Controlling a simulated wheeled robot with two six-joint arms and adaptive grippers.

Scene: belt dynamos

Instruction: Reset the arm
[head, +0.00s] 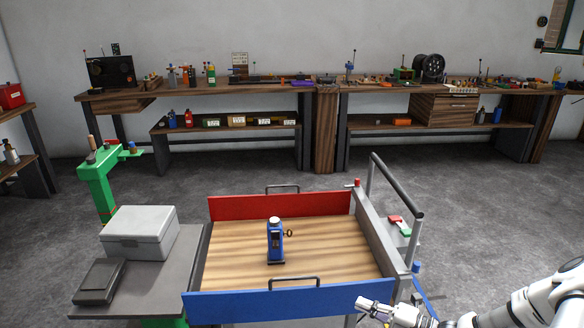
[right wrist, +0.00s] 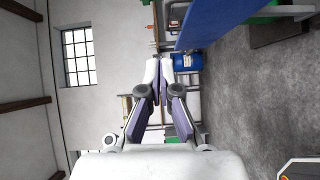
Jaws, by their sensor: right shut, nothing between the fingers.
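My right arm comes in from the lower right of the head view. Its right gripper (head: 364,304) is beside the front right corner of the cart, in front of the blue panel (head: 285,305). In the right wrist view the gripper's fingers (right wrist: 159,66) are together with nothing between them. My left gripper is not in view. A blue dynamo-like device (head: 276,241) with a small side knob stands upright on the cart's wooden bed (head: 340,262), apart from the gripper.
A grey table at left holds a grey case (head: 140,235) and a dark box (head: 98,282). Workbenches (head: 210,88) line the wall.

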